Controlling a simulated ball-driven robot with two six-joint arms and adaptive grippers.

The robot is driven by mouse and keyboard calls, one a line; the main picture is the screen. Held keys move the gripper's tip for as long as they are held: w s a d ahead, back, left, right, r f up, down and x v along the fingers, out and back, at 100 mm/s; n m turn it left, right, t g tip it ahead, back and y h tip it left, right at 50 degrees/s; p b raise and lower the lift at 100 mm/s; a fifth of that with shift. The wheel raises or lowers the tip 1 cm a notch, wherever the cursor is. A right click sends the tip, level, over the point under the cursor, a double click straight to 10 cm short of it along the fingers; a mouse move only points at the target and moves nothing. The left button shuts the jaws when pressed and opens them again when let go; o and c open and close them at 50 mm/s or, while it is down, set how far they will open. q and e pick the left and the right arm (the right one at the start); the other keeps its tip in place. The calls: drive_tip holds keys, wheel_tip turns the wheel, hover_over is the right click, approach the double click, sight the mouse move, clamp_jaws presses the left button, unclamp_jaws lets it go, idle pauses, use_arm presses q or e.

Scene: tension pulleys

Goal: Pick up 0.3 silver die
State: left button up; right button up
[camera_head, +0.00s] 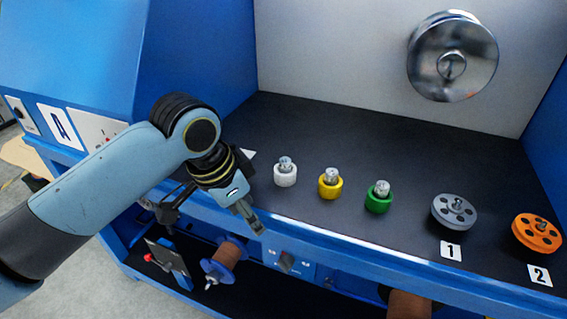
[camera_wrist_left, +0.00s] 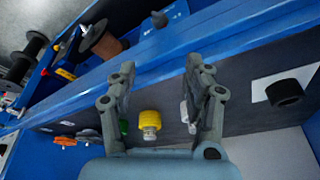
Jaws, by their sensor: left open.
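Three small dies with silver tops stand in a row on the dark shelf: one with a white base (camera_head: 285,174), one with a yellow base (camera_head: 330,184) and one with a green base (camera_head: 378,197). No readable 0.3 marking shows, so I cannot tell which is meant. In the left wrist view the yellow die (camera_wrist_left: 150,123) shows between the fingers; the white die (camera_wrist_left: 184,111) and green die (camera_wrist_left: 123,127) are partly hidden by them. My left gripper (camera_head: 212,218) is open and empty, left of the dies near the shelf's front edge. My right gripper is out of view.
A grey pulley (camera_head: 455,211) and an orange pulley (camera_head: 538,232) stand right of the dies, beside labels 1 and 2. A black cylindrical part (camera_wrist_left: 286,93) lies on a white label. A large silver wheel (camera_head: 453,56) is on the back wall. The shelf behind the dies is clear.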

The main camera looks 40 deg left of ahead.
use_arm(q)
drive_tip(key=shift+m+h, duration=0.3)
drive_tip(key=shift+m, duration=0.4)
drive_tip(key=w+r, duration=0.1)
drive_tip(key=w+a+r, duration=0.1)
drive_tip(key=w, duration=0.1)
drive_tip(key=w+a+r, duration=0.1)
drive_tip(key=shift+w+r, duration=0.3)
drive_tip(key=shift+w, duration=0.05)
drive_tip(key=w+a+r+m+h, duration=0.1)
drive_tip(key=w+a+r+m, duration=0.15)
drive_tip(key=w+r, duration=0.5)
hover_over(284, 160)
drive_tip(key=s+a, duration=0.1)
drive_tip(key=f, duration=0.3)
drive_tip(key=shift+s+a+f+p, duration=0.1)
drive_tip(key=shift+s+a+p, duration=0.1)
drive_tip(key=shift+p, duration=0.1)
drive_tip(key=shift+s+x, duration=0.2)
drive_tip(key=shift+x, duration=2.55)
clamp_jaws()
